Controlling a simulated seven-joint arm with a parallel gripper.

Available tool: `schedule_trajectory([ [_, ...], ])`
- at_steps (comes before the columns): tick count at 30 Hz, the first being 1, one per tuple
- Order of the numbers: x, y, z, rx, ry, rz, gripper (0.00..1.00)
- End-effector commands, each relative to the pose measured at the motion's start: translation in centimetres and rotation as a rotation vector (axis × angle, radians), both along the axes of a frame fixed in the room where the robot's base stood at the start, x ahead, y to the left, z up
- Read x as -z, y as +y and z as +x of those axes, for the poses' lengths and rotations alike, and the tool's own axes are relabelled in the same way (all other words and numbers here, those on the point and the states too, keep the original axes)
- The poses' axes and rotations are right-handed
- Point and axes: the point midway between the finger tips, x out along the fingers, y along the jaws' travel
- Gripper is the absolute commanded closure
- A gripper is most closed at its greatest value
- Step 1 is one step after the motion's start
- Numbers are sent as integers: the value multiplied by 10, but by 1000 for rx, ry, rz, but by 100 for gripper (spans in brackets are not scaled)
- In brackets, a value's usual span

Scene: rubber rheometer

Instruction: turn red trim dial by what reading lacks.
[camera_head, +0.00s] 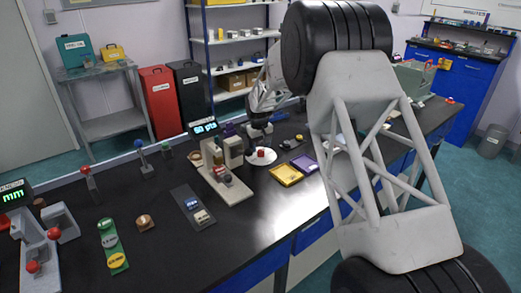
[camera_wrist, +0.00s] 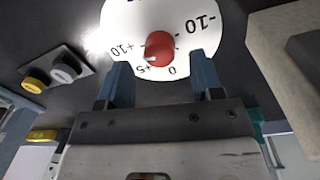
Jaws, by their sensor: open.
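The red trim dial (camera_head: 262,154) stands on a round white scale plate (camera_head: 262,163) on the black bench in the head view. In the wrist view the red dial (camera_wrist: 159,46) is near the top centre. Its white scale (camera_wrist: 180,15) shows +10, +5, 0 and -10. A small pale mark on the dial's lower left points roughly toward +5. My gripper (camera_wrist: 160,65) is open, its two blue fingers apart on either side below the dial, holding nothing. In the head view my gripper (camera_head: 258,128) is above and behind the dial. A green-lit display (camera_head: 204,127) seems to read 50 pts.
A pale instrument (camera_head: 222,175) stands close left of the dial. Yellow (camera_head: 286,175) and purple (camera_head: 305,165) trays lie to its right. A panel with two buttons (camera_head: 198,208) is in front. Another display reading mm (camera_head: 14,195) stands far left.

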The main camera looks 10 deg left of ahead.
Motion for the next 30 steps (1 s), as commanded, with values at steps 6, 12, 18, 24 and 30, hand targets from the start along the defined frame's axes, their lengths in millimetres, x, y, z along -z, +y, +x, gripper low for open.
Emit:
schedule_trajectory([
  [6,-30,1,0,0,-3,1,40],
  [12,-48,2,-1,0,-1,1,40],
  [18,-53,2,-1,0,-1,1,40],
  [24,-53,2,-1,0,-1,1,40],
  [30,-57,-1,-3,4,-3,1,40],
])
